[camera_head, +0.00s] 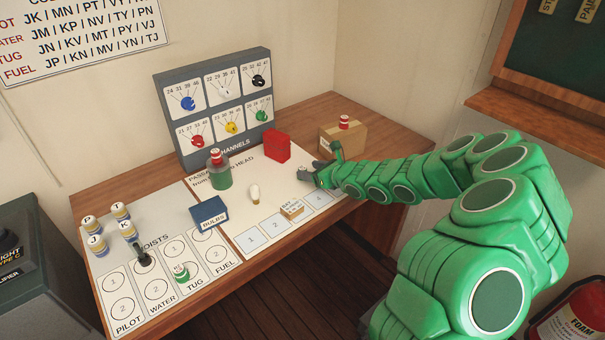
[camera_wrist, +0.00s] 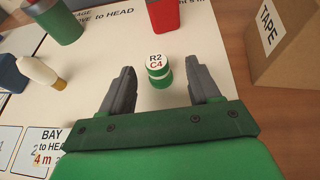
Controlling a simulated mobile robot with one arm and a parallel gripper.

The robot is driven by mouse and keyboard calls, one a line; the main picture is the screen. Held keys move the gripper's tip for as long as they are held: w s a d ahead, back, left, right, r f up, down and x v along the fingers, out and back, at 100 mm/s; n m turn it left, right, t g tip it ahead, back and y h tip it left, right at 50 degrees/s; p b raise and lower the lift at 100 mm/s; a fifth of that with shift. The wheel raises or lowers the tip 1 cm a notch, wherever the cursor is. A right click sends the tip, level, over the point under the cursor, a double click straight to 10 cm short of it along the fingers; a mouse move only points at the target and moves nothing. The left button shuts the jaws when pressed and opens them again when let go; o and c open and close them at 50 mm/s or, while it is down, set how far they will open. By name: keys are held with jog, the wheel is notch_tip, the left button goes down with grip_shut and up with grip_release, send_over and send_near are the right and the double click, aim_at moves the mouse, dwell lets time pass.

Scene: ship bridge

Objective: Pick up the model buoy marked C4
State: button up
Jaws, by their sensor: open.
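The model buoy marked C4 (camera_wrist: 158,72) stands upright on the white sheet in the wrist view. It has green and white bands, and its white top reads R2 C4. My gripper (camera_wrist: 160,80) is open, with one finger on each side of the buoy and a visible gap to each. The buoy is at the fingertip end of the jaws. In the head view my gripper (camera_head: 322,174) is low over the right part of the sheet, and the arm and fingers mostly hide this buoy.
A cardboard box (camera_head: 345,139) with a red-topped buoy (camera_head: 344,122) on it stands behind my gripper. A red box (camera_head: 277,146), white bulb (camera_head: 254,193), green can (camera_head: 217,176) and small bay sign (camera_head: 292,211) are to the left. Another green buoy (camera_head: 182,272) stands on the hoists sheet.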

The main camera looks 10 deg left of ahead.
jog(key=shift+x, duration=2.95)
jog(key=shift+s+a, duration=0.1)
jog(key=shift+a, duration=0.05)
jog(key=c, duration=1)
